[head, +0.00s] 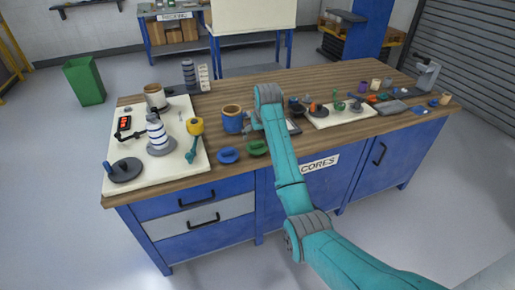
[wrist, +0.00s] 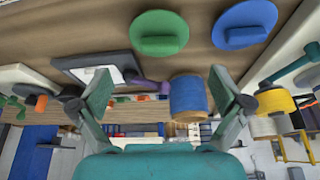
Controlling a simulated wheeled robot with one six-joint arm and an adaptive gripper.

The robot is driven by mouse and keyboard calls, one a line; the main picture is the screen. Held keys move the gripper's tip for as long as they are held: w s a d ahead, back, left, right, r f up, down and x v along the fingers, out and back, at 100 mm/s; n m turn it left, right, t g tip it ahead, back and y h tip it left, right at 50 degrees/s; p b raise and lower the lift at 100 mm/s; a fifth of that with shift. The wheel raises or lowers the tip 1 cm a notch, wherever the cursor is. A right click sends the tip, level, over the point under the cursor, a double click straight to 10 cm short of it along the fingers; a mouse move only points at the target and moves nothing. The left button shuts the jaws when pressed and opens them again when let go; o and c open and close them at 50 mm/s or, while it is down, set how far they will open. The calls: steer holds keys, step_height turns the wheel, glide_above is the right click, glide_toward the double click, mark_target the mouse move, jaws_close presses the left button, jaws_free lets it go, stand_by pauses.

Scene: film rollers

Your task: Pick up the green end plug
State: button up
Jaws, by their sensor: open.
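The green end plug (wrist: 158,34) is a flat round disc with a raised grip bar. It lies on the wooden bench at the top middle of the wrist view and near the front edge in the head view (head: 257,148). My gripper (wrist: 160,90) is open and empty, its two fingers spread wide. In the wrist view the plug shows beyond the fingertips, apart from them.
A similar blue plug (head: 228,155) lies just left of the green one. A blue-wrapped roll (head: 232,123) stands behind them. A dark flat device (wrist: 100,68) lies nearby. A second board (head: 345,116) is on the right.

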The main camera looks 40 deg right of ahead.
mark_target(257, 143)
steer(key=x, duration=0.9)
steer(key=shift+w+d+f, duration=0.2)
steer(key=shift+w+f, duration=0.05)
steer(key=c, duration=0.7)
